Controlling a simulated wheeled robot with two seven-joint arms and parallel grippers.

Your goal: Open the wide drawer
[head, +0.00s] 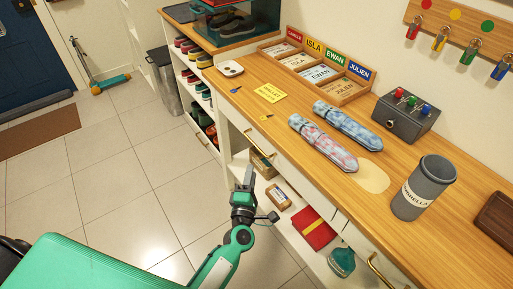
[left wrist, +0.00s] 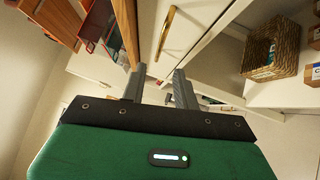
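A long white drawer front (head: 290,166) runs under the wooden counter in the head view and is closed. Its brass handle (head: 255,146) is partly visible near my left gripper (head: 248,178). In the left wrist view a brass bar handle (left wrist: 165,33) stands on a white front (left wrist: 192,27), beyond the fingertips and roughly in line with the gap between them. My left gripper also shows there (left wrist: 160,72), with its two fingers apart and nothing between them. It is not touching the handle. My right gripper is not in view.
A second brass handle (head: 377,268) sits at the lower right. Below the drawer, an open shelf holds a small box (head: 278,197), a red book (head: 312,228) and a teal bottle (head: 341,262). A wicker basket (left wrist: 270,50) is at right in the wrist view.

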